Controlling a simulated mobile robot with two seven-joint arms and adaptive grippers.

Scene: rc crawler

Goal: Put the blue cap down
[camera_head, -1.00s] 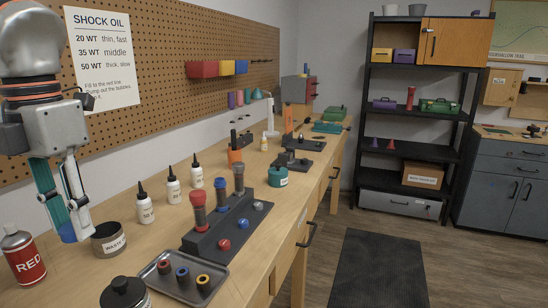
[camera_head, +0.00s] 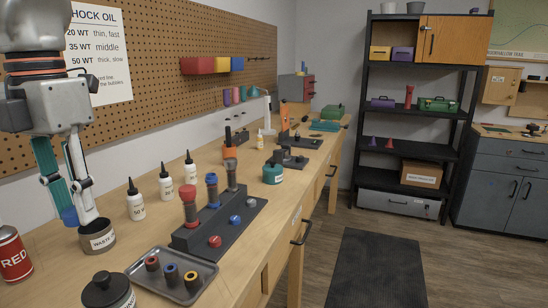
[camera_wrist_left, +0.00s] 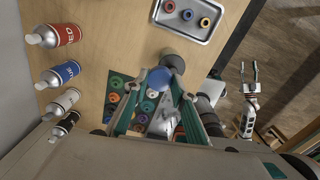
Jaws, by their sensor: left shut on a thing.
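My left gripper (camera_head: 80,219) is shut on a rounded blue piece, which looks like the blue cap (camera_head: 69,216). It holds the cap beside and slightly above the rim of the grey WASTE can (camera_head: 98,238). In the left wrist view, the cap (camera_wrist_left: 159,78) sits between the left fingertips (camera_wrist_left: 164,82), with the can (camera_wrist_left: 172,62) just beyond, partly hidden. A second blue knob (camera_head: 235,219) sits on the black shock stand (camera_head: 215,227), between a red and a grey one. My right gripper (camera_wrist_left: 249,68) shows at the right of the wrist view, fingers apart and empty.
A RED can (camera_head: 13,257) stands at the left edge. A grey tray (camera_head: 195,293) with three ringed parts and a dark-lidded jar (camera_head: 108,291) are at the front. Bare bench top (camera_head: 120,250) shows between can and tray.

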